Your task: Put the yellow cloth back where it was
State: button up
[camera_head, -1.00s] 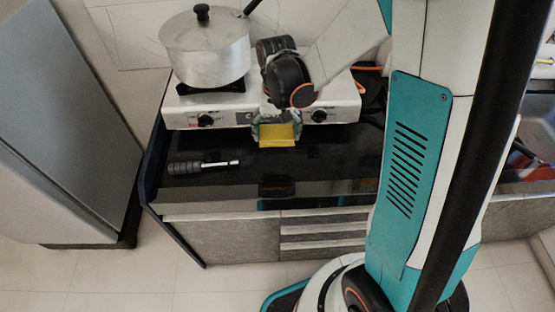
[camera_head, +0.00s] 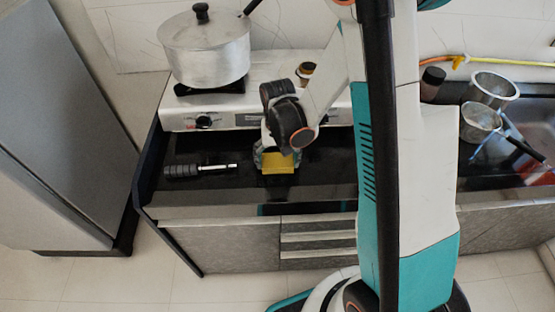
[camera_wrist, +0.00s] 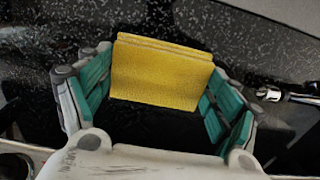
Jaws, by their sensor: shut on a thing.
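The yellow cloth (camera_head: 279,163) is a folded, block-like piece just above or on the black counter (camera_head: 215,190), in front of the stove. In the wrist view the yellow cloth (camera_wrist: 160,73) stands between the green-padded fingers of my gripper (camera_wrist: 155,95). My gripper (camera_head: 275,157) is shut on it. Whether the cloth's lower edge touches the counter cannot be told.
A black-handled tool (camera_head: 200,169) lies on the counter left of the cloth. A white stove (camera_head: 180,117) with a metal pot (camera_head: 207,50) stands behind. Metal cups (camera_head: 481,122) and a dark jar (camera_head: 432,84) are at the right by the sink. The counter's front strip is clear.

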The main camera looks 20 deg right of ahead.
jog(key=o, duration=1)
jog(key=shift+f, duration=0.1)
jog(key=shift+c, duration=0.2)
notch_tip(320, 180, up, 13)
jog(key=p, duration=0.4)
notch_tip(320, 180, up, 10)
jog(key=n+t, duration=0.2)
jog(key=t, duration=0.1)
send_over(278, 161)
jog(key=s, duration=0.6)
jog(key=s+r+n+t, duration=0.1)
jog(key=s+r+t, duration=0.3)
jog(key=s, duration=0.5)
notch_tip(278, 161, up, 3)
jog(key=shift+d+f+n, duration=0.15)
jog(key=shift+f+n, duration=0.05)
jog(key=shift+n, duration=0.2)
